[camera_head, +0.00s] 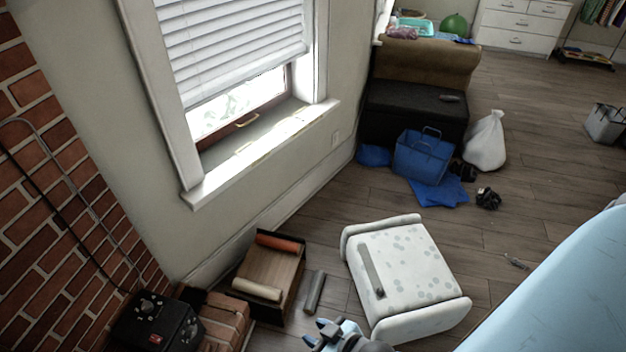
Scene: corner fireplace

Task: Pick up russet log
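The russet log (280,242) is a reddish-orange cylinder lying across the far end of a low wooden box or crate (267,269) on the floor by the wall. A beige log (256,290) lies across the near end of the same box. A dark grey log (314,291) lies on the floor just right of the box. My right gripper (316,332) shows at the bottom edge, below the grey log and well apart from the russet log. Its dark fingertips are spread, with nothing seen between them. My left gripper is not in view.
A black device (157,325) sits by the brick hearth at the lower left. A white spotted stool-like piece (410,262) stands right of the box. A light blue surface (565,290) fills the lower right. Open wooden floor (530,215) lies beyond.

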